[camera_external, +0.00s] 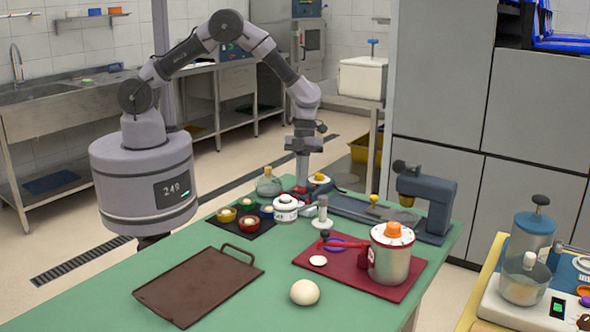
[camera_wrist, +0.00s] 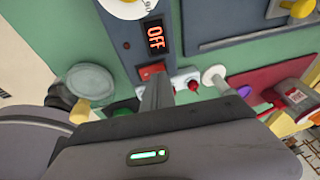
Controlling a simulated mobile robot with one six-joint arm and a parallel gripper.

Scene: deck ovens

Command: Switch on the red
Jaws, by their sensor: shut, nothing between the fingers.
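A red rocker switch (camera_wrist: 152,70) sits on a dark blue-grey panel in the wrist view. Above it, a small black display (camera_wrist: 155,38) reads OFF in orange-red letters. My gripper (camera_wrist: 156,85) is shut and empty, with its fingertips pointing at the switch and overlapping its lower edge in the picture. I cannot tell whether they touch it. In the external view my gripper (camera_external: 302,180) reaches down to the far side of the green table, among small items. The switch is too small and too covered to make out clearly there.
Near my gripper stand a white lidded pot (camera_external: 286,208), a glass jar (camera_external: 268,184) and a tray of small bowls (camera_external: 240,229). A blue-grey machine (camera_external: 434,203) stands right.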

